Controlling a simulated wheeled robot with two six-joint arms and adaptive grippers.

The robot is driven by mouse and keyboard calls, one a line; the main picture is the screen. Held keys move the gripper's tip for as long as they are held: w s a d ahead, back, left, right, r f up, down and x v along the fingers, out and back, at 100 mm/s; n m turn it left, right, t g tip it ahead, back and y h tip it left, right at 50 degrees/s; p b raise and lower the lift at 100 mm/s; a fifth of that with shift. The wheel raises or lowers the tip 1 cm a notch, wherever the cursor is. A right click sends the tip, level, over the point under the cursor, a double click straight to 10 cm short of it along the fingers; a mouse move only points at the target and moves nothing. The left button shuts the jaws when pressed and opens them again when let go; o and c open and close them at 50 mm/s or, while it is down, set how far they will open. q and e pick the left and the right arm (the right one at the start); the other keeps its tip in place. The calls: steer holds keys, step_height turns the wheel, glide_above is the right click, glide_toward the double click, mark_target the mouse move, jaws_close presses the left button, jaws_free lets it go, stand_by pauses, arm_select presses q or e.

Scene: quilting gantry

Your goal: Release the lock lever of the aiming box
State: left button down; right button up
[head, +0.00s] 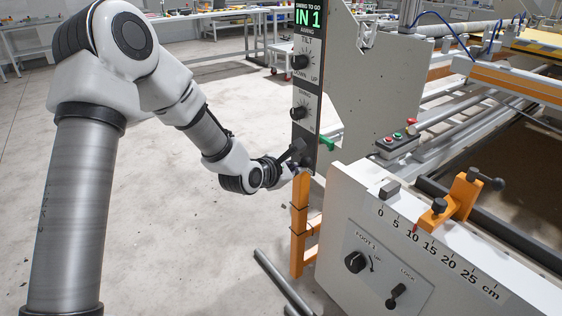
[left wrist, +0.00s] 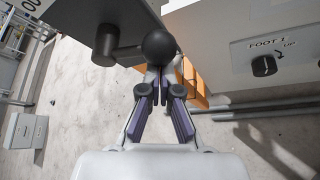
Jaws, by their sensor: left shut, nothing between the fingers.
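The aiming box (head: 304,85) is a dark upright panel on an orange post (head: 299,225), with TILT and SWING dials and a lit display at its top. Its black lever (head: 297,151) is low on the panel. In the left wrist view the lever shows as a round hub (left wrist: 104,45) with an arm ending in a black ball knob (left wrist: 158,47). My left gripper (head: 292,168) is at the lower end of the box, beside the lever. Its fingers (left wrist: 157,82) are together and empty, just below the ball in the wrist view. I cannot tell whether they touch it. My right gripper is out of view.
A white machine cabinet (head: 350,220) with FOOT 1 and LOCK knobs and a centimetre scale stands right of the post. A green handle (head: 326,143) sticks out beside the box. Metal bars (head: 283,282) lie low by the post. The floor at left is open.

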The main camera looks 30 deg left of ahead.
arm_select(q)
steer(key=shift+s+d+r, duration=0.1)
steer(key=shift+d+r, duration=0.2)
steer(key=shift+r, duration=0.45)
stand_by(0.3)
step_height(320, 180, down, 5)
steer(key=a+b, duration=0.1)
steer(key=b, duration=0.2)
steer(key=a+r+p+v, duration=0.1)
steer(key=p+v, duration=0.2)
steer(key=v, duration=0.7)
steer(key=shift+a+r+p, duration=0.15)
steer(key=shift+r+p, duration=0.15)
steer(key=shift+p, duration=0.1)
